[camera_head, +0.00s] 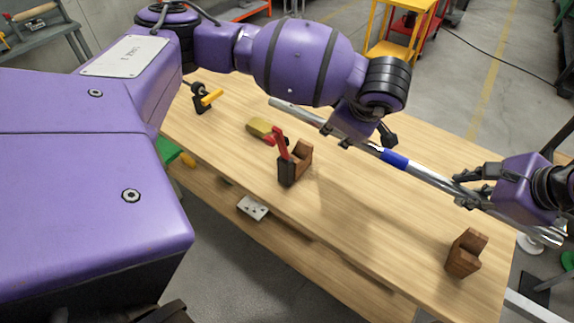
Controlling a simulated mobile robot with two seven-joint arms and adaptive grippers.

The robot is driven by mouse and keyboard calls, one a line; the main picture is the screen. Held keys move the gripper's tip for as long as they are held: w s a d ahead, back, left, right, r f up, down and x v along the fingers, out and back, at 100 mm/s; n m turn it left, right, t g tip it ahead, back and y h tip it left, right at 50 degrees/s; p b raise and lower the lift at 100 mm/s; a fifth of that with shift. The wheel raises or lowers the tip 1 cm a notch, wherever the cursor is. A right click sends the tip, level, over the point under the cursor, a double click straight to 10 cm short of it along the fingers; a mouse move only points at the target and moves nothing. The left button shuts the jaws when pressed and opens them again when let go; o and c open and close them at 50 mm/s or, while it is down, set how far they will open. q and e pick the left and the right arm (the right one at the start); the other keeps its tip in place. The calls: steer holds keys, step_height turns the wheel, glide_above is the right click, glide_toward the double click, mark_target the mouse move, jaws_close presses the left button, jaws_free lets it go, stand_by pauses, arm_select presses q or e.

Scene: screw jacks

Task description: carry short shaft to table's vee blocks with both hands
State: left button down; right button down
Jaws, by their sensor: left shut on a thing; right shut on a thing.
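The short shaft is a long silver bar (428,177) with a blue band (394,159), held above the wooden table (350,215) and slanting down to the right. My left gripper (350,138) is shut on it left of the blue band. My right gripper (470,190) is shut on it near its right end. The shaft is apart from both blocks. The fingertips are partly hidden.
A yellow and red tool (261,129) lies left of the middle block. A black and yellow clamp (203,97) is at the table's left end. A yellow and red cart (408,30) stands behind. The table surface between the blocks is clear.

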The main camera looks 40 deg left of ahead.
arm_select(q)
steer(key=shift+w, duration=0.2)
arm_select(e)
steer(key=shift+w+r, duration=0.1)
steer(key=shift+w, duration=0.05)
